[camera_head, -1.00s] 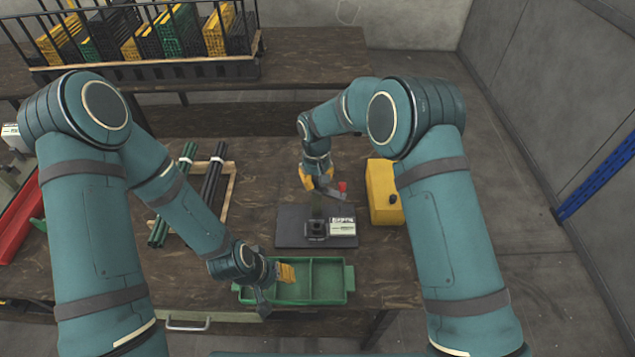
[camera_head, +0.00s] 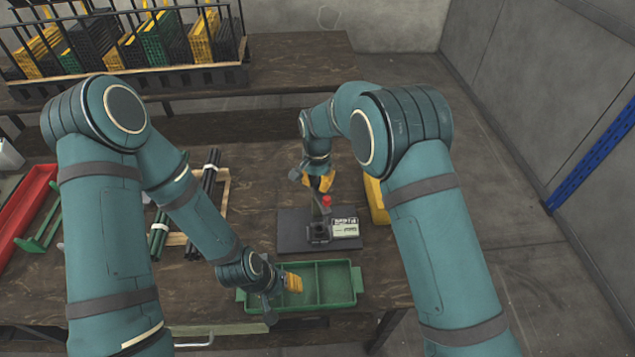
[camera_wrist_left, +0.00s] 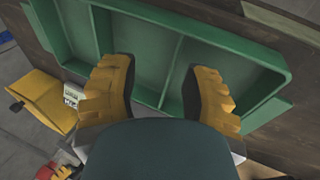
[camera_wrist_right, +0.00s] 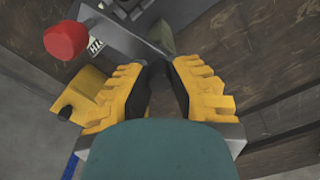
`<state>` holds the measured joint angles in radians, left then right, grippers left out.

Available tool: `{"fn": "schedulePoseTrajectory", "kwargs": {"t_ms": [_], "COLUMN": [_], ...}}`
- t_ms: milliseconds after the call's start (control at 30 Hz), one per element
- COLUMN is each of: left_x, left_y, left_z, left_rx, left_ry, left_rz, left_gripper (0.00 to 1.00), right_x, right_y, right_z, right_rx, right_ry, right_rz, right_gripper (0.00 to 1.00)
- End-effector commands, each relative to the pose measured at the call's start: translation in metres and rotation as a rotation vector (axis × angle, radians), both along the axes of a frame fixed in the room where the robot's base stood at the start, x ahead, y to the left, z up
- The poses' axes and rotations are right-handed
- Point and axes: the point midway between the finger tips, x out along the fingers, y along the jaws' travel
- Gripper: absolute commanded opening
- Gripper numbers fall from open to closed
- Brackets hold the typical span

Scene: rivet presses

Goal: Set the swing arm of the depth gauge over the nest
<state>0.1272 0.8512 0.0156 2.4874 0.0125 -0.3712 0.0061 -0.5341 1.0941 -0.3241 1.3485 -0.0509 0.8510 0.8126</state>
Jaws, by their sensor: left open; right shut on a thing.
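The depth gauge stands on a dark base plate (camera_head: 290,236) on the bench. It has a dark nest block (camera_head: 318,234), a white label and a red knob (camera_head: 326,201), which also shows in the right wrist view (camera_wrist_right: 66,40). My right gripper (camera_head: 318,184) is behind and above the plate, its fingers close together on the swing arm (camera_head: 317,207); the contact is mostly hidden by the fingers. Whether the arm lies over the nest is unclear. My left gripper (camera_wrist_left: 160,85) is open and empty above the green tray (camera_wrist_left: 155,95).
A yellow box (camera_head: 375,205) stands right of the plate, partly behind my right arm. Dark and green rods (camera_head: 207,180) lie on a wooden frame to the left. A red tray (camera_head: 25,205) is far left. A rack of coloured bins stands behind.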

Motion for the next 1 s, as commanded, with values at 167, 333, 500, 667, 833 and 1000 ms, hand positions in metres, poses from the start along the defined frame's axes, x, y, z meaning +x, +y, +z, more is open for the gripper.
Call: {"fn": "schedulePoseTrajectory", "kwargs": {"t_ms": [167, 333, 500, 667, 833, 1000], "left_x": [-0.0001, -0.0001, 0.0000, 0.0000, 0.0000, 0.0000], "left_y": [0.0000, 0.0000, 0.0000, 0.0001, 0.0000, 0.0000], "left_z": [0.0000, 0.0001, 0.0001, 0.0002, 0.0001, 0.0001], "left_rx": [0.000, 0.000, 0.000, 0.000, 0.000, 0.000], "left_ry": [0.000, 0.000, 0.000, 0.000, 0.000, 0.000], "left_rz": [0.000, 0.000, 0.000, 0.000, 0.000, 0.000], "left_gripper": [0.47, 0.47, 0.47, 0.47, 0.47, 0.47], "right_x": [0.0035, 0.0038, 0.0038, 0.0039, 0.0040, 0.0042], "right_y": [-0.0005, -0.0018, -0.0020, -0.0023, -0.0026, -0.0029], "right_z": [0.0025, 0.0025, 0.0026, 0.0027, 0.0027, 0.0028], "right_rx": [0.002, 0.002, 0.003, 0.002, 0.002, 0.002], "right_ry": [-0.013, -0.013, -0.013, -0.013, -0.013, -0.013], "right_rz": [-0.117, -0.197, -0.243, -0.259, -0.262, -0.261], "right_gripper": [0.00, 0.00, 0.00, 0.00, 0.00, 0.00]}}
